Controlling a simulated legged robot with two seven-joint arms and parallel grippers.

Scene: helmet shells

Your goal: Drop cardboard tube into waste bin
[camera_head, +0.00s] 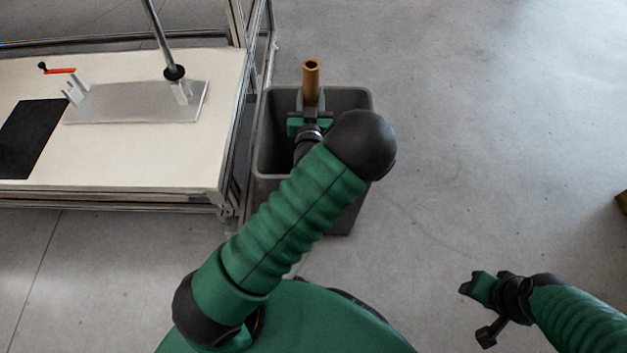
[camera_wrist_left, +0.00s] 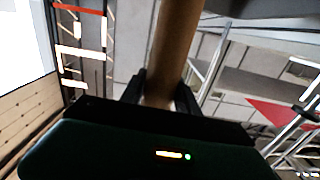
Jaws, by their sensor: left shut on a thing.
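The brown cardboard tube (camera_head: 311,80) stands roughly upright above the grey waste bin (camera_head: 357,98) in the head view. My left gripper (camera_head: 310,106) is shut on the tube, over the bin's opening. In the left wrist view the tube (camera_wrist_left: 171,45) runs up from between the left gripper's fingers (camera_wrist_left: 160,95). My left arm hides part of the bin's front and inside. My right gripper (camera_head: 474,287) is off to the lower right, over the floor and away from the bin; whether its jaws are open is unclear.
A white-topped workbench (camera_head: 130,160) with a metal frame stands left of the bin, close to its side. It carries a metal plate (camera_head: 130,105) with a clamp and post, and a black mat (camera_head: 30,138). The floor right of the bin is clear.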

